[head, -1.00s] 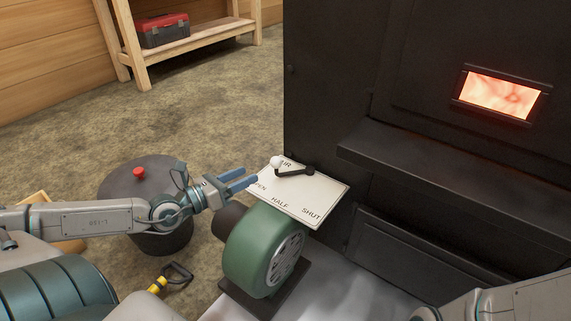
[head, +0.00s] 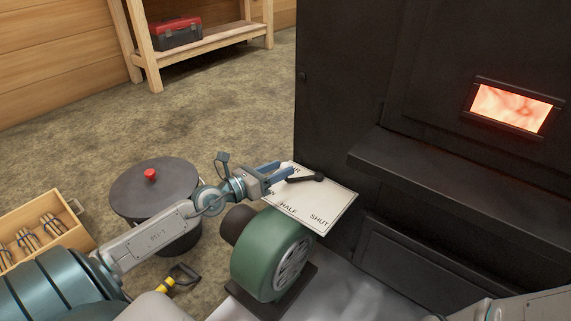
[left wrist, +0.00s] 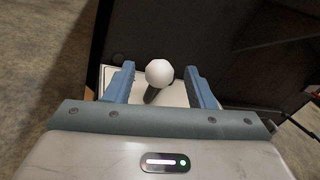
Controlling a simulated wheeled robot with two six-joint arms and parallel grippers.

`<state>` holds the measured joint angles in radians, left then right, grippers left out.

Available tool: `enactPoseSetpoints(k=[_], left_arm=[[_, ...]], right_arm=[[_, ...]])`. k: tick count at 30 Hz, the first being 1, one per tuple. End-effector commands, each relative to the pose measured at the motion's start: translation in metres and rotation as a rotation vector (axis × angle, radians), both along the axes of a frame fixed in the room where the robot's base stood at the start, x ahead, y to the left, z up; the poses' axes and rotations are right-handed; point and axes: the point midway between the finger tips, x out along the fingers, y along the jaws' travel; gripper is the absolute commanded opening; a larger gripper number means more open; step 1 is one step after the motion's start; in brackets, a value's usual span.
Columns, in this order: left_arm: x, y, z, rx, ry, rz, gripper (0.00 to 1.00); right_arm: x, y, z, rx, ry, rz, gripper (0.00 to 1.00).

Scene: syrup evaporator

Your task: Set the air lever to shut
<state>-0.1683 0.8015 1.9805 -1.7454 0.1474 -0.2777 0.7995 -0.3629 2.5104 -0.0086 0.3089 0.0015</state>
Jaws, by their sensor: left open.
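The air lever (head: 304,179) is a short black arm on a white plate (head: 335,205) marked HALF and SHUT; the label at its left end is partly hidden. The lever points left, toward that end, away from SHUT. Its white knob (left wrist: 159,72) shows in the left wrist view between my open fingers, with a gap on both sides. In the head view my left gripper (head: 280,171) is at the plate's left edge, its blue fingers hiding the knob. My right gripper is out of view; only part of my right arm shows at the bottom right.
A green blower (head: 265,255) sits just below the plate. The black evaporator (head: 340,100) with a glowing window (head: 512,107) stands behind and right. A dark lidded pot (head: 130,190), a wooden crate (head: 75,238) and a yellow-handled tool (head: 170,282) are at left.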

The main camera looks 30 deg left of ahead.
Motion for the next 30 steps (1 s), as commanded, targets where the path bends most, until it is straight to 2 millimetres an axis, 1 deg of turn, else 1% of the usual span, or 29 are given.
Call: enactPoseSetpoints(k=[3, 8, 19, 20, 24, 27, 30], left_arm=[[0.013, -0.005, 0.0, -0.002, -0.005, 0.001, 0.5], [0.023, -0.009, 0.0, -0.001, -0.002, 0.0, 0.5], [0.026, -0.01, 0.0, 0.001, 0.0, 0.0, 0.5], [0.026, -0.01, 0.0, 0.001, 0.0, 0.0, 0.46], [0.026, -0.01, 0.0, 0.0, 0.0, 0.0, 0.18], [0.026, -0.01, 0.0, 0.0, 0.0, 0.0, 0.0], [0.026, -0.01, 0.0, 0.0, 0.0, 0.0, 0.0]], right_arm=[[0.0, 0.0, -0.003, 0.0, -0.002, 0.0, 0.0], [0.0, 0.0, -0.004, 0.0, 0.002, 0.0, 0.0], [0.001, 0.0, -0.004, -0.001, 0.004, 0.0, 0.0], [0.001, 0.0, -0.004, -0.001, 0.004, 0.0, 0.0], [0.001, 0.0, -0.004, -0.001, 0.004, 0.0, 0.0], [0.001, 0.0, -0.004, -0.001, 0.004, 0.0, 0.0], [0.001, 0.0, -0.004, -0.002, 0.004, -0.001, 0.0]])
